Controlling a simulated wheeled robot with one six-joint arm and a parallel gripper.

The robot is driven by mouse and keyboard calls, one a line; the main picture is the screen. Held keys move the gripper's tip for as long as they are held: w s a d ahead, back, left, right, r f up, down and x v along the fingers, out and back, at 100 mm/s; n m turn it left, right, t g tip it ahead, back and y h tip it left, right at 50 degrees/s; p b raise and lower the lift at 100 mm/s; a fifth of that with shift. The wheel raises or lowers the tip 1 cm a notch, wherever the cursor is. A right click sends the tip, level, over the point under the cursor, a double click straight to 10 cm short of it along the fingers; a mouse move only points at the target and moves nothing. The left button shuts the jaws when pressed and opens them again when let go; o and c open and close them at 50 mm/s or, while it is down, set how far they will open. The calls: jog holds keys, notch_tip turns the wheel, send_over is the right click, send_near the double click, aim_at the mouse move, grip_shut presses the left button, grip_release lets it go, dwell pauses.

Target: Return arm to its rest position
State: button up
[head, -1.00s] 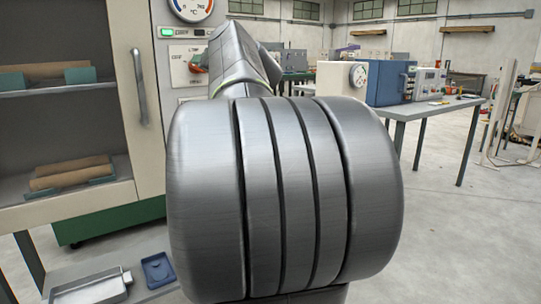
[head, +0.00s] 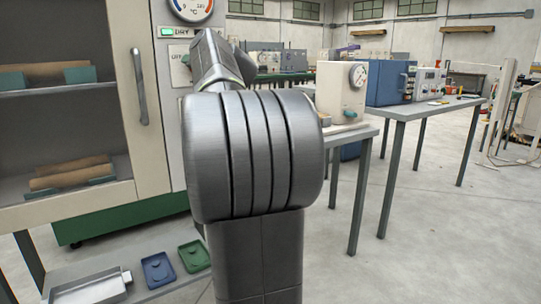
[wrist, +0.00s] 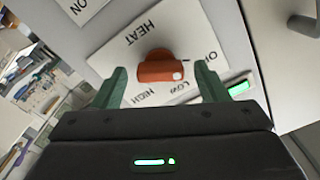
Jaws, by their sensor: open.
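My arm fills the middle of the head view, and it hides my gripper there. In the wrist view my gripper (wrist: 160,85) is open, its two green fingers spread apart. An orange-red knob (wrist: 162,69) shows between and beyond the fingertips, on a white plate marked HEAT, LOW and HIGH. I see no contact between fingers and knob, though the gap is hard to judge. A lit green indicator (wrist: 240,88) lies right of the right finger.
A cabinet (head: 163,120) with a handle (head: 139,87) and a dial (head: 192,6) stands left, rolls on its shelves. Below are a metal tray (head: 90,290), a blue tray (head: 158,270) and a green tray (head: 194,256). Tables (head: 400,113) stand right; open floor lies at lower right.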

jog(key=shift+w+a+m+p, duration=0.1)
jog(key=shift+w+m+p, duration=0.05)
jog(key=shift+m+p, duration=8.95)
jog(key=shift+m+b, duration=0.6)
jog(key=shift+b, duration=0.05)
